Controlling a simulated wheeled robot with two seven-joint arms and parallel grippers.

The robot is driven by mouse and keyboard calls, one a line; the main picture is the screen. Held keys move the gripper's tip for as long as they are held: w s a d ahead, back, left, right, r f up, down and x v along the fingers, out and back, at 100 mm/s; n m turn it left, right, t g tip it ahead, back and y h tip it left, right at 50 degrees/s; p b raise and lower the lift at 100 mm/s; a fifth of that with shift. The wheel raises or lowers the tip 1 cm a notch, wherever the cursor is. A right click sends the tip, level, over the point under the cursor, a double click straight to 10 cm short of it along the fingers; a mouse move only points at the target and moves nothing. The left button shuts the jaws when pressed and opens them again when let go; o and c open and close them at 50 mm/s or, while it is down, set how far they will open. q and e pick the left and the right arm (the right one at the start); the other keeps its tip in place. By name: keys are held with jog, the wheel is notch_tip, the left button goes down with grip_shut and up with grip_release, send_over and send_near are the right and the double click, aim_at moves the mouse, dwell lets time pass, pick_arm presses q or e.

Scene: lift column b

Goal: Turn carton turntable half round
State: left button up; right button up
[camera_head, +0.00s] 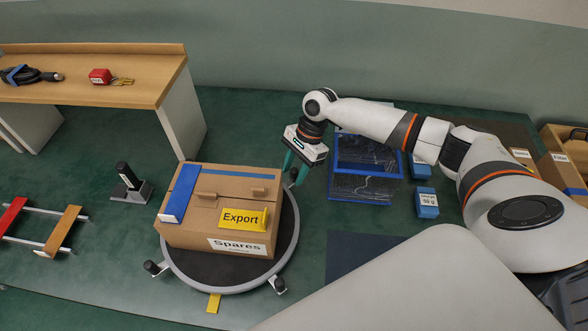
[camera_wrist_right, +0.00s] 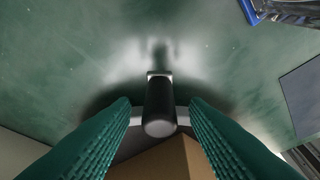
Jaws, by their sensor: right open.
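The round turntable (camera_head: 285,240) has a dark top, a grey rim and black knobs around its edge. A brown carton (camera_head: 180,238) stands on it, with a yellow "Export" label and a white "Spares" label facing front. Two knobs show at the front left (camera_head: 155,268) and front right (camera_head: 278,285). My right gripper (camera_head: 295,169) points down at the turntable's back right edge. In the right wrist view its green fingers are open on either side of a black knob (camera_wrist_right: 160,105), with gaps on both sides. A carton corner (camera_wrist_right: 165,160) shows below the knob. My left gripper is out of view.
A blue-edged clear bin (camera_head: 365,190) stands just right of my right gripper, with blue boxes (camera_head: 427,205) beyond it. A black post on a grey base (camera_head: 131,183) stands left of the carton. A yellow marker (camera_head: 213,303) lies at the turntable's front.

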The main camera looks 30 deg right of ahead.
jog(key=shift+a+f, duration=0.1)
jog(key=shift+f, duration=0.2)
grip_shut()
